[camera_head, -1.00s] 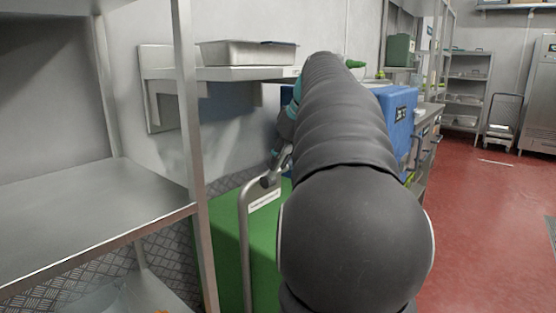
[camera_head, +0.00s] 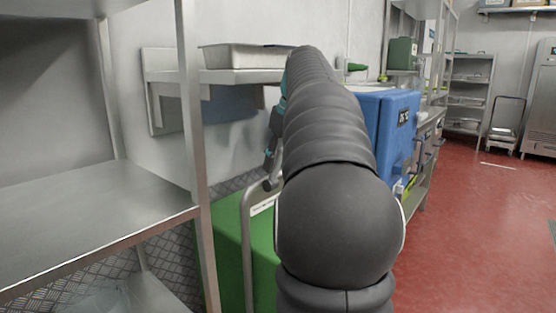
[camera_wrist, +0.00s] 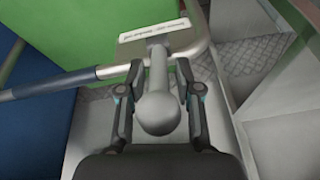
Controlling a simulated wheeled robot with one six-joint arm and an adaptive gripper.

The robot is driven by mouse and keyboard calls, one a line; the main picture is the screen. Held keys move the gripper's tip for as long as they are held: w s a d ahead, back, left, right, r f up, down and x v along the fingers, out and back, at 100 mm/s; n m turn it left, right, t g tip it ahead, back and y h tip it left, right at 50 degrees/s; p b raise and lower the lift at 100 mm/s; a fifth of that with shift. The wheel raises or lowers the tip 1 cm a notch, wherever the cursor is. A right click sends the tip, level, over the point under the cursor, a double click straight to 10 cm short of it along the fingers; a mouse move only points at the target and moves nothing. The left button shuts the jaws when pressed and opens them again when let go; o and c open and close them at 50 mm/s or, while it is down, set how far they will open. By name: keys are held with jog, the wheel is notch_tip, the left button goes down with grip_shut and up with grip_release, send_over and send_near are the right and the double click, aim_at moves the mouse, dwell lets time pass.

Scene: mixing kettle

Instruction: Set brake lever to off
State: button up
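A grey lever with a rounded knob (camera_wrist: 160,108) stands up toward the camera in the wrist view, in front of a bent metal handle bar (camera_wrist: 68,79). I take it to be the brake lever. My gripper (camera_wrist: 159,64) is open, with one finger on each side of the lever. Narrow gaps show between the fingers and the lever. In the head view my gripper (camera_head: 270,160) is mostly hidden by my dark arm, just above the handle bar (camera_head: 246,225); the lever cannot be made out there.
A green panel (camera_head: 228,245) stands behind the handle bar, with a white label (camera_wrist: 152,34) near it. A metal shelf rack (camera_head: 190,130) stands close on the left. A blue box (camera_head: 395,125) is right of my arm. Red floor (camera_head: 480,230) is clear on the right.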

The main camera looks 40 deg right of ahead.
jog(key=shift+s+r, duration=0.1)
jog(key=v, duration=1.1)
jog(key=shift+r, duration=0.4)
jog(key=shift+s, duration=0.1)
dwell(0.4)
